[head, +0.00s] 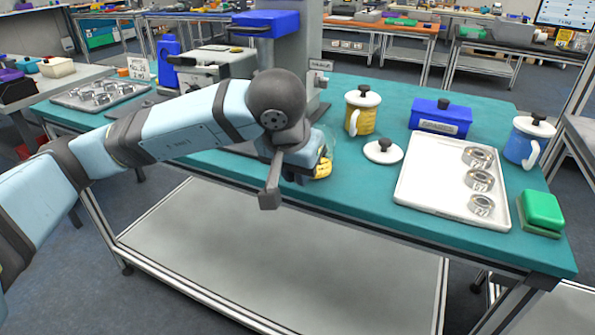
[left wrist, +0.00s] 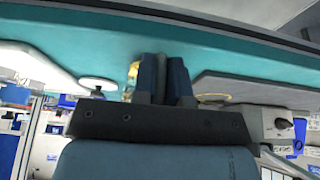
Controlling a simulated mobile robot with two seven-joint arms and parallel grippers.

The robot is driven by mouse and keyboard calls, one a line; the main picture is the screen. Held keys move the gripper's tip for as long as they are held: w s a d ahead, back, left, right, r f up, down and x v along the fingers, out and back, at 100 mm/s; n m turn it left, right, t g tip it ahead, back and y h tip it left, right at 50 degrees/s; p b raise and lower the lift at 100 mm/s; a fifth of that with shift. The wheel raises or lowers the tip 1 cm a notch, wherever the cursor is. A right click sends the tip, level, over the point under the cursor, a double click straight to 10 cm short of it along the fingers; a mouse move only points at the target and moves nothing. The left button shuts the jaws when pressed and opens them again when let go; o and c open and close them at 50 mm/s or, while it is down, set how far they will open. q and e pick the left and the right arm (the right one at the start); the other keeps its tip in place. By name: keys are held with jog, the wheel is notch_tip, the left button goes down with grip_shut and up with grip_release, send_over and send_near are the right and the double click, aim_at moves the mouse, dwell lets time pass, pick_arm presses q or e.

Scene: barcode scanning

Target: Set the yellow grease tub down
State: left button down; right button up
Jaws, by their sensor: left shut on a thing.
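The yellow grease tub (head: 322,168) is at my left gripper (head: 308,160), over the front part of the teal table in the head view. Most of the tub is hidden behind the gripper and wrist. In the left wrist view, a thin yellow edge of it (left wrist: 132,74) shows beside the dark fingers (left wrist: 165,75), which are close together. My left gripper is shut on the tub. I cannot tell whether the tub touches the teal tabletop (head: 350,195). My right gripper is not in view.
Right of the gripper are a white knobbed lid (head: 383,151), a yellow lidded mug (head: 361,113) and a white tray (head: 440,190) with metal rings. A blue box (head: 440,118), blue mug (head: 526,142) and green block (head: 541,211) stand farther right. Bare tabletop lies before the lid.

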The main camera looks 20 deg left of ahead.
pick_arm(q)
jog(key=shift+f+b, duration=0.25)
jog(key=shift+b, duration=0.1)
jog(key=c, duration=1.2)
grip_release()
jog(key=shift+r, duration=0.1)
jog(key=shift+o, duration=0.2)
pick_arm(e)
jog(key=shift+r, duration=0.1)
pick_arm(q)
jog(key=shift+r, duration=0.1)
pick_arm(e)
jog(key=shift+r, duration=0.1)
